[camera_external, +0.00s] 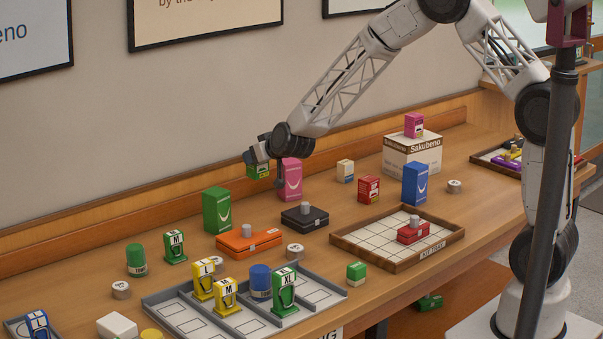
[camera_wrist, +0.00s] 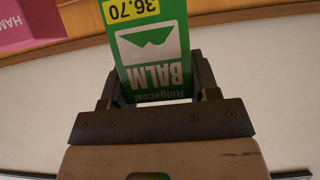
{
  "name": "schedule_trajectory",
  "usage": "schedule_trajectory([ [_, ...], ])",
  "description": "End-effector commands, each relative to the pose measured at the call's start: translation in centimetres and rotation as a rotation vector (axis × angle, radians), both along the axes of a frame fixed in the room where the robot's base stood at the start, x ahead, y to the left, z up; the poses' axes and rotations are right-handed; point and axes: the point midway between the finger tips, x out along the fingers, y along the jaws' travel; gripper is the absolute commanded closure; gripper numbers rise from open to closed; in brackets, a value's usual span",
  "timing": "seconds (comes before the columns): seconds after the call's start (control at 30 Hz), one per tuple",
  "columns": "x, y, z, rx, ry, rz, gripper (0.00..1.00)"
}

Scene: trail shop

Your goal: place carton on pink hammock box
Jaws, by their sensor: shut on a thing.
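My gripper (camera_external: 266,160) is shut on a green balm carton (camera_wrist: 153,58) with a yellow price label reading 36.70. The carton (camera_external: 257,171) also shows in the external view, held in the air above the table. The pink hammock box (camera_external: 291,180) stands upright on the table, just right of the carton in that view. In the wrist view, part of the pink box (camera_wrist: 30,25) with the letters HAM shows at the top left, apart from the carton. Part of its top is hidden behind my wrist in the external view.
A green box (camera_external: 217,210) stands left of the pink box. A black case (camera_external: 305,217) and an orange case (camera_external: 249,241) lie in front. A wooden kit tray (camera_external: 340,237) and a blue box (camera_external: 415,184) are to the right. The wall is close behind.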

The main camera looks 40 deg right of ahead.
Motion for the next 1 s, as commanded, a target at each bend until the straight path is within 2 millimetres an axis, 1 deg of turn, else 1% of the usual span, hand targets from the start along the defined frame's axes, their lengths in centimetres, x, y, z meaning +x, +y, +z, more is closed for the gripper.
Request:
schedule_trajectory([
  [0.27,-2.8,-3.4,2.1,0.001,-0.004,0.0,0.72],
  [0.6,-7.5,-7.9,4.4,0.002,-0.007,0.0,0.72],
  [0.8,-10.5,-10.4,5.5,0.001,-0.004,0.0,0.72],
  [1.0,-13.1,-12.3,6.2,0.0,-0.002,-0.001,0.72],
])
